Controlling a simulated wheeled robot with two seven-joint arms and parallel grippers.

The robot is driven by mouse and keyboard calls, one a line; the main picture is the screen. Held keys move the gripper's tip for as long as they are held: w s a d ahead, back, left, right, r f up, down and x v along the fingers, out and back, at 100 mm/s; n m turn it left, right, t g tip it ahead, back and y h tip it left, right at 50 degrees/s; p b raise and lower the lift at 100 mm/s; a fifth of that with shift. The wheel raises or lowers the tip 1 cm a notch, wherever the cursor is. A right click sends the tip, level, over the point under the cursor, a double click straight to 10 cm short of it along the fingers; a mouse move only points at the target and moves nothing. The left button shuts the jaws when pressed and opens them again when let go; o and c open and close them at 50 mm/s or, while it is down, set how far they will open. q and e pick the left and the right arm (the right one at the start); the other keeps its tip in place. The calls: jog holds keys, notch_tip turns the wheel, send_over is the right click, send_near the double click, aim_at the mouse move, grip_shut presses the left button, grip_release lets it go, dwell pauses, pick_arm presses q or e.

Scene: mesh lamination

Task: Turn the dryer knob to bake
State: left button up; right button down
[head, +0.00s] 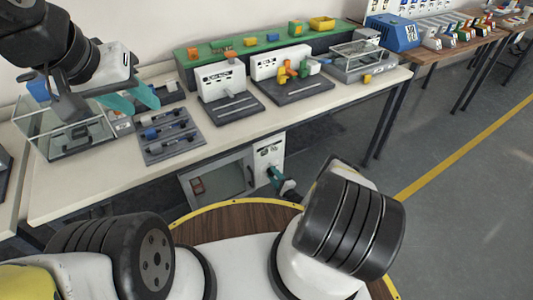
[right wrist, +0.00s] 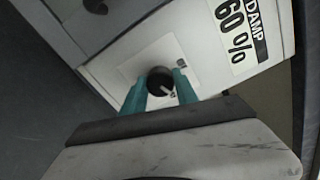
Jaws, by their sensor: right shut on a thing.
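The dryer (head: 222,182) is a grey box with a dark window, standing under the table. Its white control panel (head: 268,152) is on the right side; the right wrist view shows its label, "DAMP 60%" (right wrist: 238,28). The black round dryer knob (right wrist: 160,80) sits on a pale plate and has a white pointer mark toward the lower right of that view. My right gripper (head: 273,175) is at the panel, its teal fingers shut on the knob from both sides. My left gripper (head: 134,98) is open and empty above the table's left part, near a clear-walled box (head: 75,137).
The white table (head: 75,186) carries a dark tray (head: 170,137) of tools, two white labelled stations and a green shelf (head: 262,42) at the back. A table leg (head: 384,128) stands right of the dryer. The floor to the right is clear.

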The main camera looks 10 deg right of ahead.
jog(key=m, duration=0.5)
jog(key=shift+m, duration=0.3)
jog(key=m, duration=1)
jog(key=shift+d+m, duration=0.1)
jog(key=shift+m, duration=0.3)
jog(key=m, duration=0.5)
jog(key=shift+m, duration=0.3)
jog(key=c, duration=0.9)
grip_release()
jog(key=shift+c, duration=0.2)
jog(key=shift+d, duration=0.1)
